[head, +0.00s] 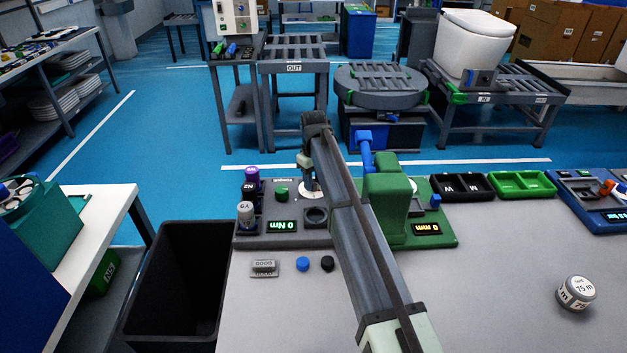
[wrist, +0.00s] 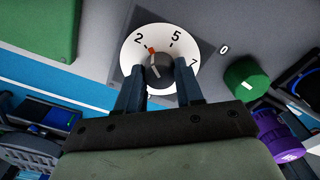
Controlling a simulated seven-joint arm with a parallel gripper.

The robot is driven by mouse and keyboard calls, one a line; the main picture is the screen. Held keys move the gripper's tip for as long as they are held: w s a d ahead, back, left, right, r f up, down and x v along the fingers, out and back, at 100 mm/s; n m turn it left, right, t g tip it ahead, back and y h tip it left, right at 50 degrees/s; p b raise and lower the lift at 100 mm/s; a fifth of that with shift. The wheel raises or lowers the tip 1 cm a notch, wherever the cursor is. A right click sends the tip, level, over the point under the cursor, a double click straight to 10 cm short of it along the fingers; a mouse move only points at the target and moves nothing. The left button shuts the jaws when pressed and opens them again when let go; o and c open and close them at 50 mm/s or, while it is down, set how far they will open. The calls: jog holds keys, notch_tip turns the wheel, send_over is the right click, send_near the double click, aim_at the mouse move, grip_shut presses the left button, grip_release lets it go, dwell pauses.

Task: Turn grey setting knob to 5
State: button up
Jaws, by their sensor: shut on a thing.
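In the wrist view the grey setting knob (wrist: 158,65) sits at the centre of a white dial (wrist: 131,62) with the figures 2, 5 and 7 in sight. An orange mark at the knob's edge points between 2 and 5, closer to 2. My gripper (wrist: 160,78) has its two fingers on either side of the knob, shut on it. The fingers cover the lower part of the dial. In the head view a small part of the white dial (head: 311,195) shows beside my arm, and the knob cannot be made out.
A green knob (wrist: 247,80) is close to the dial. It also shows in the head view (head: 281,193), above a display reading 0 Nm (head: 283,226). Bit holders (head: 246,214) stand at the left. A green device (head: 388,205) stands right of my arm. A black bin (head: 180,280) is at the table's left.

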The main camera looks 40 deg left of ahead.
aim_at(314, 182)
jog(key=m, duration=0.5)
jog(key=shift+m, duration=2.5)
jog(key=o, duration=1)
jog(key=shift+o, duration=0.2)
notch_tip(314, 182, up, 14)
